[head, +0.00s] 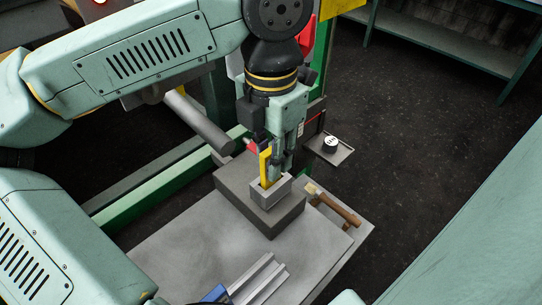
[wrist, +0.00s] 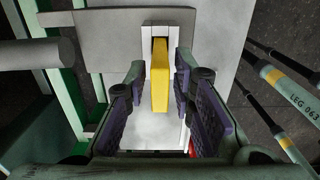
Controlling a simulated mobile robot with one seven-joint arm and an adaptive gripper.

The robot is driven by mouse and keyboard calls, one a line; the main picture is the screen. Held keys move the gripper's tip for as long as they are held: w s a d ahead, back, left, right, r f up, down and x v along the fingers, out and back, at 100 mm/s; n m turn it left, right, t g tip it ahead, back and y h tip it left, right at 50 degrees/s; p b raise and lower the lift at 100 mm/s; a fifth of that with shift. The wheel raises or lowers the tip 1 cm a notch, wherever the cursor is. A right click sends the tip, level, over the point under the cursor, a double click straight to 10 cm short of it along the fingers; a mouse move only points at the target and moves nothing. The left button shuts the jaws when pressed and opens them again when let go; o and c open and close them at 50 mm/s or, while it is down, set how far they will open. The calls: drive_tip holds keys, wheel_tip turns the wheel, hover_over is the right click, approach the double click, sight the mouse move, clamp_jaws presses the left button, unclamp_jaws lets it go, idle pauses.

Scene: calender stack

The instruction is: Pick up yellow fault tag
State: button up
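The yellow fault tag (head: 265,167) stands upright in a small grey slotted holder (head: 271,198) on a dark grey block. In the wrist view the tag (wrist: 160,75) is in the upper middle, with its lower end between my fingers. My gripper (head: 275,160) points down over the holder. In the wrist view my gripper (wrist: 159,85) is open, with purple-padded fingers on the left and right of the tag. A gap shows on each side of the tag, and neither finger appears to touch it. The tag's foot is hidden inside the holder.
The dark block (head: 262,218) rests on a light grey table (head: 190,250). A wooden-handled tool (head: 335,205) lies right of it. A small shelf (head: 337,154) holds a round black-and-white object. A grey roller (head: 200,120) and green frame stand left.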

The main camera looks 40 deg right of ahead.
clamp_jaws()
